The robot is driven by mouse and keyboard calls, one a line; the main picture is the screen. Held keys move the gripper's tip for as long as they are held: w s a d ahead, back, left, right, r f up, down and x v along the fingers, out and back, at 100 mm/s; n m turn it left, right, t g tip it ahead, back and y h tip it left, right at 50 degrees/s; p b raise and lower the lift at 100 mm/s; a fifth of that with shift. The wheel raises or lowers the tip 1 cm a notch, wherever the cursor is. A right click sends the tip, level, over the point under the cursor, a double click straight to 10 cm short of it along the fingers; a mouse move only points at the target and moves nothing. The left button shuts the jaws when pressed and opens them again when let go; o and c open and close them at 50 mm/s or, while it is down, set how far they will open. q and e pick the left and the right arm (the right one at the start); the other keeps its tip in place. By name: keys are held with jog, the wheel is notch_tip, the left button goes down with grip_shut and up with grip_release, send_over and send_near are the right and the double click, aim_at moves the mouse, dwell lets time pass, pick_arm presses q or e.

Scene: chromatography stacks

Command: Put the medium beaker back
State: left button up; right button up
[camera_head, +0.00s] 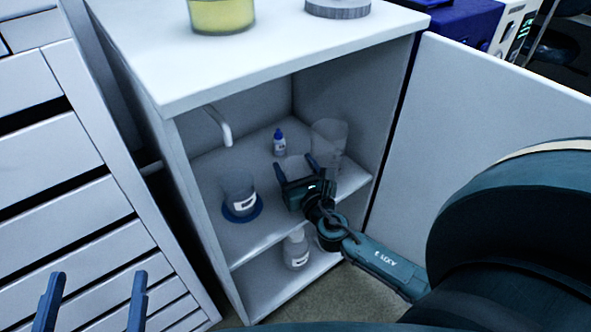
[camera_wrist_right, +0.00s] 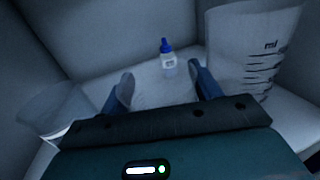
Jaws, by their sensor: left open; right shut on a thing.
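My right gripper (camera_head: 296,165) reaches into the open cabinet above its upper shelf (camera_head: 270,225). Its fingers are apart, closed on a faint, pale, see-through thing between them in the wrist view (camera_wrist_right: 163,92); this seems to be the medium beaker, though its outline is hard to make out. A tall clear beaker with volume marks (camera_wrist_right: 255,50) stands to the right, also in the head view (camera_head: 330,137). Another clear beaker (camera_head: 239,186) stands at the left on a blue base. My left gripper (camera_head: 98,275) is open and empty, outside the cabinet at lower left.
A small blue-capped bottle (camera_head: 279,143) stands at the back of the shelf. A white bottle (camera_head: 296,250) stands on the lower shelf. The cabinet door (camera_head: 490,130) is open to the right. A beaker of yellow liquid (camera_head: 222,15) stands on the cabinet top.

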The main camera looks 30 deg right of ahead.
jog(key=shift+f, duration=0.15)
jog(key=o, duration=1.2)
jog(key=shift+c, duration=0.2)
jog(key=shift+r, duration=0.25)
jog(key=s+a, duration=0.2)
jog(key=s, duration=0.9)
jog(key=shift+s, duration=0.4)
jog(key=shift+a+f, duration=0.1)
